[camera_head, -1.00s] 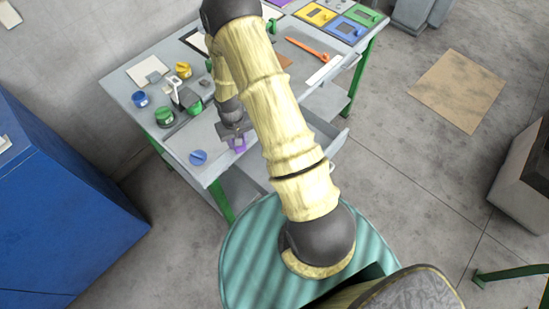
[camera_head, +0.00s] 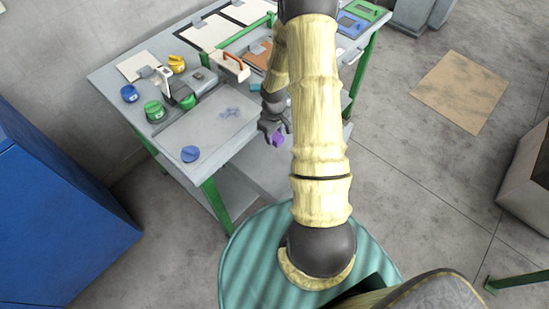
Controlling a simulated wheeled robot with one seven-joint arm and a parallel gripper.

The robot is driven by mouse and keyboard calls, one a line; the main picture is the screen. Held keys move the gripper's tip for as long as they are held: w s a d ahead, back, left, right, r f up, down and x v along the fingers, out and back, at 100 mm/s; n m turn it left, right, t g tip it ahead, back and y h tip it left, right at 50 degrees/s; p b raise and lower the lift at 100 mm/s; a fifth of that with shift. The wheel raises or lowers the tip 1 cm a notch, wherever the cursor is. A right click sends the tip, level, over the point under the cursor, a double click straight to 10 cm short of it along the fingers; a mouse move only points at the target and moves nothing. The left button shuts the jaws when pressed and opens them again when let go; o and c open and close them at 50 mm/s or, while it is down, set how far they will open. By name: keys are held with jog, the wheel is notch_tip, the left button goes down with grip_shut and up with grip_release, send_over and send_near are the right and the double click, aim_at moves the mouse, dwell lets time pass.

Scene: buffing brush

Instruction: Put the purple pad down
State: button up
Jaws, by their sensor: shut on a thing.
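The purple pad (camera_head: 278,140) is small and sits between the fingers of my gripper (camera_head: 275,135), which is shut on it. My gripper hangs at the right front of the grey workbench (camera_head: 180,143), near its front edge. Whether the pad touches anything below it cannot be told from this view. My arm hides the right part of the bench.
A blue round knob (camera_head: 190,154) lies near the bench's front left corner. Green (camera_head: 154,110), blue (camera_head: 129,93) and yellow (camera_head: 176,64) pieces stand behind it. A caddy with an orange handle (camera_head: 233,60) stands farther back. The front middle of the bench looks mostly clear.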

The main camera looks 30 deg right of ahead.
send_over(274, 155)
jog(key=shift+s+f+p, duration=0.1)
jog(key=shift+f+p, duration=0.25)
jog(key=shift+f, duration=2.55)
jog(key=shift+f+p, duration=0.35)
jog(key=shift+f, duration=1.75)
jog(key=shift+f, duration=0.1)
jog(key=o, duration=1)
jog(key=shift+o, duration=0.2)
